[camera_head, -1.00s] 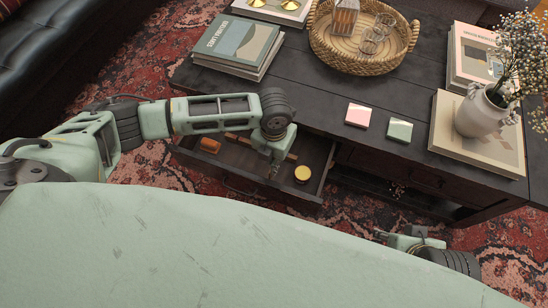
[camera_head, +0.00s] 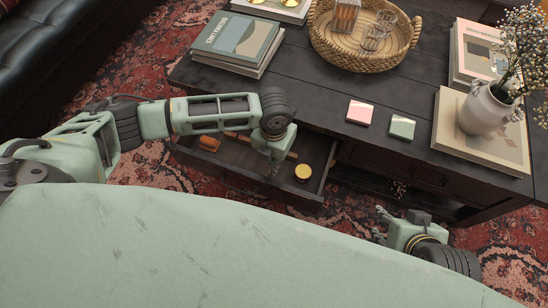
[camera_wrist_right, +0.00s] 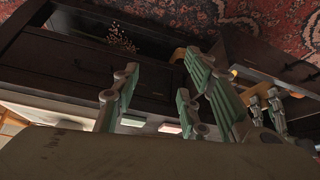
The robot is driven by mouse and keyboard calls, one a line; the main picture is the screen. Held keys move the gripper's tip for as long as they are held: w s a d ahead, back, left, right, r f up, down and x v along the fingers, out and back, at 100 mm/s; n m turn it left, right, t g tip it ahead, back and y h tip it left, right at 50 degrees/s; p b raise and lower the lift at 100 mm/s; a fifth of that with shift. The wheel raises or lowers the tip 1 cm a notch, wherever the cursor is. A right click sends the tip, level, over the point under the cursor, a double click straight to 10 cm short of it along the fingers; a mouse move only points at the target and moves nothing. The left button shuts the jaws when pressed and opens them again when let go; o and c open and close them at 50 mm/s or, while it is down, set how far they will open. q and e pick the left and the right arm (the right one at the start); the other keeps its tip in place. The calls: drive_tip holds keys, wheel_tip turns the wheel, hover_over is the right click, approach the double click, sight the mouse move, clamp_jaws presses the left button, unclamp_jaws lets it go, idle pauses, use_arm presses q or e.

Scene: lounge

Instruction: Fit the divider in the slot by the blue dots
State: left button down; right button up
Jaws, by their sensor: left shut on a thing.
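The divider (camera_head: 292,155) is a light wooden strip lying across the open drawer (camera_head: 318,187) of the dark table. My left gripper (camera_head: 274,170) reaches down into the drawer and is shut on the divider, covering part of it. The left gripper also shows at the right of the right wrist view (camera_wrist_right: 268,108). I cannot make out the blue dots or the slot. My right gripper (camera_head: 380,224) is in front of the table, right of the drawer and apart from it. In the right wrist view its fingers (camera_wrist_right: 160,90) are spread and empty.
The drawer also holds an orange-brown object (camera_head: 209,143) and a round yellow-topped tin (camera_head: 303,172). On the tabletop are a pink tile (camera_head: 360,112), a green tile (camera_head: 402,128), books (camera_head: 238,42), a wicker tray (camera_head: 362,62) and a vase (camera_head: 488,108).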

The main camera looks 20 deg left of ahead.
use_arm(q)
drive_tip(key=shift+f+b, duration=0.35)
drive_tip(key=shift+b, duration=0.05)
drive_tip(key=shift+f+b, duration=0.7)
drive_tip(key=shift+b, duration=0.1)
drive_tip(key=shift+f+b, duration=0.25)
drive_tip(key=shift+b, duration=0.05)
use_arm(e)
drive_tip(key=w+a+r+t+y, duration=0.2)
drive_tip(key=w+a+r+t, duration=0.2)
drive_tip(key=w+r+t, duration=0.3)
drive_tip(key=w+r, duration=0.1)
drive_tip(key=w, duration=0.3)
drive_tip(key=shift+r, duration=0.25)
idle(0.3)
use_arm(q)
drive_tip(key=shift+f, duration=0.25)
use_arm(e)
drive_tip(key=shift+s+d+f+g+h, duration=0.15)
drive_tip(key=shift+s+f+g, duration=0.15)
drive_tip(key=shift+f, duration=0.2)
drive_tip(key=shift+s+d+f+g+h, duration=0.1)
drive_tip(key=shift+s+f+g+h, duration=0.1)
drive_tip(key=shift+s+f, duration=0.2)
drive_tip(key=shift+f, duration=0.1)
